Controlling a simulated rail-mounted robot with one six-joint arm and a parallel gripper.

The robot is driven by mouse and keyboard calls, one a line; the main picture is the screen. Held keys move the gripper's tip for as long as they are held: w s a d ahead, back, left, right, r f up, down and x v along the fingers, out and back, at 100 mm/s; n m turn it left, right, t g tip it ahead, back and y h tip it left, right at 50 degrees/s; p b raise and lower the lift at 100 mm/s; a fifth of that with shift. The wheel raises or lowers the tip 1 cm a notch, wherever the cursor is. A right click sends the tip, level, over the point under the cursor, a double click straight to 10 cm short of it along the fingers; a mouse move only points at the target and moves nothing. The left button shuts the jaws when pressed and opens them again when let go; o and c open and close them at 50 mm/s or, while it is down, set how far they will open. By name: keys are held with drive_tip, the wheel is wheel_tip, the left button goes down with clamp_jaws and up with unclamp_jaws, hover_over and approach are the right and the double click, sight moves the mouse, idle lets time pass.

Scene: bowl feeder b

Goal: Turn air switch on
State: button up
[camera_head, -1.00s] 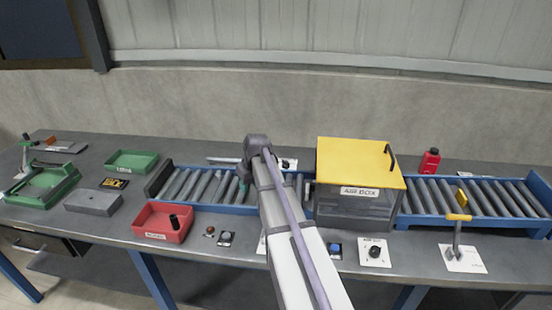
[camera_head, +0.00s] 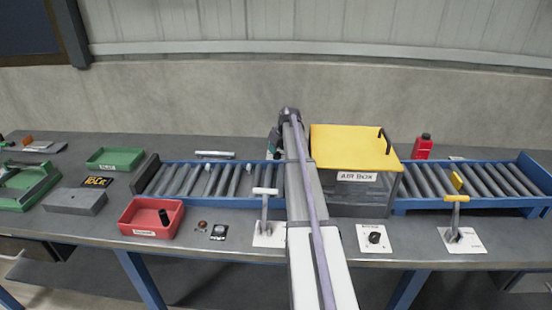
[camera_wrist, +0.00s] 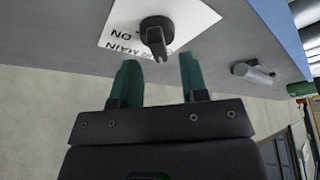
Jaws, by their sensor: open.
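In the wrist view, the air switch (camera_wrist: 155,34) is a dark rotary knob with a pointer handle. It sits on a white plate (camera_wrist: 192,14) lettered "MAIN" and "ON", seen upside down. The handle points down in the picture, toward my gripper. My gripper (camera_wrist: 157,67) has two green fingers, spread open and empty. The knob's handle lies just beyond and between the fingertips, with visible gaps on both sides.
A yellow-lidded air box (camera_head: 352,150) stands right of my arm on the roller conveyor (camera_head: 215,179). In front are a lever (camera_head: 265,212), another knob on a plate (camera_head: 374,238) and a yellow-handled lever (camera_head: 455,215). A grey cylindrical part (camera_wrist: 252,72) lies near the switch in the wrist view.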

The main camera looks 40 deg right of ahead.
drive_tip(key=shift+x, duration=1)
drive_tip(key=shift+r, duration=0.15)
clamp_jaws()
